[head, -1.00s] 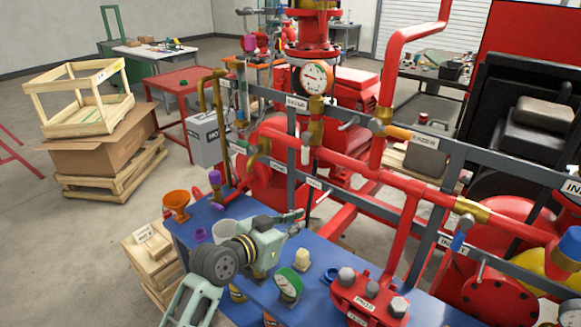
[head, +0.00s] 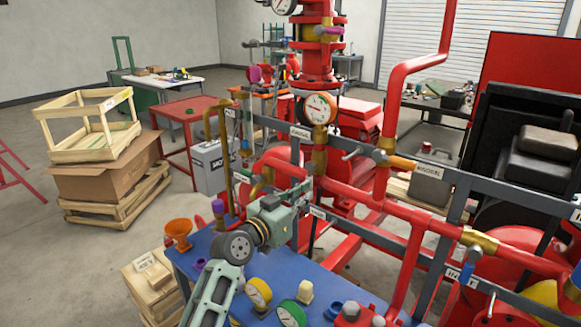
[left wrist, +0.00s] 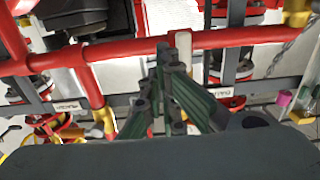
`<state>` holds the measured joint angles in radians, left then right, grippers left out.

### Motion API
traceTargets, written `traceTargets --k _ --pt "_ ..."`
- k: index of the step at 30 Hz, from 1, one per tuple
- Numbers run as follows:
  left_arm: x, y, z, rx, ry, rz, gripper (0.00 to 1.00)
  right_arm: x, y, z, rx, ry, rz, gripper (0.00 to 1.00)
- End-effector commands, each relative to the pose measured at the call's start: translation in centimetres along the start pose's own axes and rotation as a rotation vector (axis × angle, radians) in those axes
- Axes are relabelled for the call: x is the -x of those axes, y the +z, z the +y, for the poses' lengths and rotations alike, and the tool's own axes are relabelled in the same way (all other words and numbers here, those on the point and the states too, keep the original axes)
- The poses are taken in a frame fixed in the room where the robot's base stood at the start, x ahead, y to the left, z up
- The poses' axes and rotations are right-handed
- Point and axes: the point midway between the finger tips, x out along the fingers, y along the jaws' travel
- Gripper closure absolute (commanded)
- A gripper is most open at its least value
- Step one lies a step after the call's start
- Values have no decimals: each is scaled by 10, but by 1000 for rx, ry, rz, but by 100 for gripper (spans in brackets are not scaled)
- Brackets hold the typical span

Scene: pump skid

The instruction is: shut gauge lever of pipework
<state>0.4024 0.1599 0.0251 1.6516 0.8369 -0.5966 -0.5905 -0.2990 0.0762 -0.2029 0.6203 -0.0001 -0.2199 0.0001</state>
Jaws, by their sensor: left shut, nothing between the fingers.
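The pressure gauge (head: 320,107) has a white round dial and sits above a brass valve (head: 320,136) on the red pipework, beside a label that seems to read GAUGE (head: 300,133). My left gripper (head: 306,186) is shut and empty, below that valve and in front of the red pipe. It hides part of the pipe, and the lever cannot be made out in the head view. In the left wrist view my shut fingers (left wrist: 165,62) point at the red pipe (left wrist: 120,50). A pale upright handle (left wrist: 183,48), perhaps the lever, stands just right of the fingertips. Contact cannot be judged.
A grey rail (head: 345,142) crosses the pipework. Open floor lies to the left.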

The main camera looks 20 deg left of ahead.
Motion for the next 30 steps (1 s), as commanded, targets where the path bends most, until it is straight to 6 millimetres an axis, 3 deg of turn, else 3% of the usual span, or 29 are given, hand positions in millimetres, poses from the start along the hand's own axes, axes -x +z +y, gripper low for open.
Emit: traceTargets --k 24,30 --pt "-58 1 0 0 0 0 100 -14 4 6 -2 7 -3 60" --pt "-62 8 -10 0 -1 -1 100 -24 5 5 -1 6 -3 60"
